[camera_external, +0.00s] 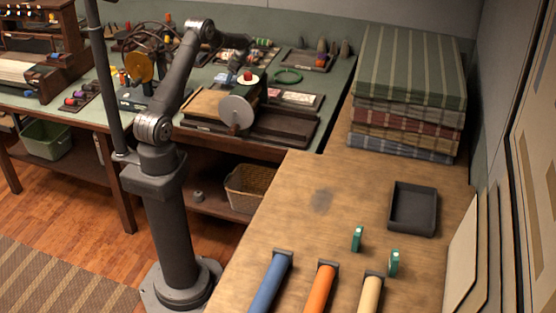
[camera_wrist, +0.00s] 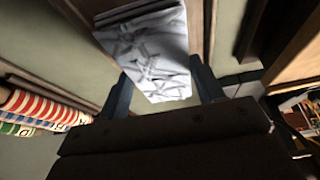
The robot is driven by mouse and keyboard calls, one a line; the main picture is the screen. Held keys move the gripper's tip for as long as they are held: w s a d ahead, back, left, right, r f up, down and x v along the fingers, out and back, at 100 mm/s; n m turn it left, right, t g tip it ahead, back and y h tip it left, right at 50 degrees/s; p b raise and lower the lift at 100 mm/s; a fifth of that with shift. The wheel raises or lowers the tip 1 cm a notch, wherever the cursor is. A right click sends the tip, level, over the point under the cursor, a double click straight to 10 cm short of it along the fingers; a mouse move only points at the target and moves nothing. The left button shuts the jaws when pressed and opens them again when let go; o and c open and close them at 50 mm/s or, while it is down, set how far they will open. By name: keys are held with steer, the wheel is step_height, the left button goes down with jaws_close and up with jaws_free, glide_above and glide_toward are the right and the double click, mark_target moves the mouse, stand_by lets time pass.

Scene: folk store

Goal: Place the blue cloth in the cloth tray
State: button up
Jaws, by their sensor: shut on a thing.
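In the wrist view my gripper (camera_wrist: 161,72) has a dark finger on each side of a folded white cloth with grey lines (camera_wrist: 148,42). It is shut on this cloth, whose near end lies between the fingers. The cloth looks white and grey, not blue. In the external view my gripper and the held cloth cannot be made out clearly. An empty dark shallow tray (camera_external: 413,230) sits on the wooden table at the right; I cannot tell whether it is the cloth tray. A blue-striped folded cloth (camera_external: 400,147) lies at the bottom of a stack.
The wooden table (camera_external: 310,175) has clear room in its middle. Blue (camera_external: 270,283), orange (camera_external: 320,288) and cream (camera_external: 370,295) rolls lie at its front. Two green spools (camera_external: 357,239) stand near the tray. The green workbench (camera_external: 335,85) behind is cluttered.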

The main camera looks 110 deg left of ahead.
mark_target(234, 79)
steer(key=shift+f, duration=1.95)
steer(key=shift+f, duration=0.15)
steer(key=o, duration=1)
steer(key=v, duration=1.2)
